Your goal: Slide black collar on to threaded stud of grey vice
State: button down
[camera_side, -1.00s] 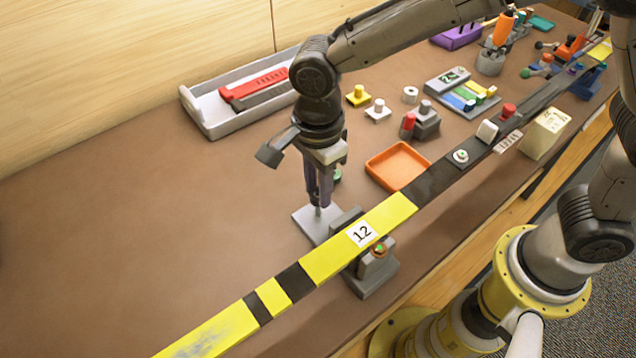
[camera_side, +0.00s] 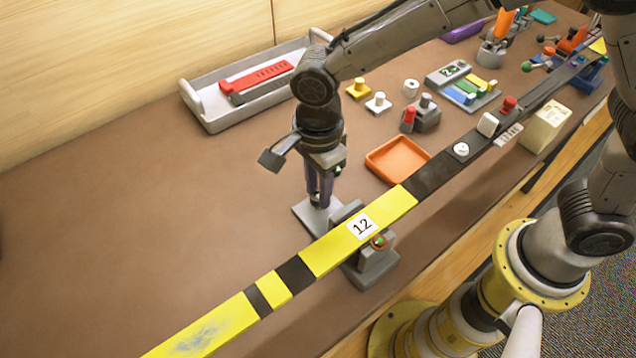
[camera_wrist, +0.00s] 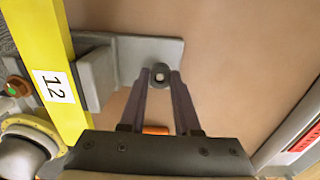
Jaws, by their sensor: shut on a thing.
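The grey vice (camera_side: 371,270) stands at the bench's front edge, partly hidden by a yellow-and-black bar. Its flat plate (camera_side: 303,213) reaches out behind the bar and also shows in the wrist view (camera_wrist: 172,52). My gripper (camera_side: 319,203) points down over this plate. In the wrist view my gripper (camera_wrist: 161,76) is shut on the black collar (camera_wrist: 161,68), a small dark ring between the fingertips. A pale spot shows in the ring's middle, seemingly the stud's top. The fingers hide the stud from the side, so how far the collar is around it cannot be told.
The yellow-and-black bar (camera_side: 335,246) marked 12 crosses close beside my gripper. An orange tray (camera_side: 398,163) lies to the right. A grey-white tray (camera_side: 207,108) with a red part stands behind. The brown bench at left is clear.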

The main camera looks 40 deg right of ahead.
jog(key=shift+f, duration=1.2)
jog(key=c, duration=0.5)
grip_release()
jog(key=shift+c, duration=0.2)
jog(key=shift+r, duration=0.15)
notch_tip(320, 180, up, 14)
jog(key=shift+f, duration=0.2)
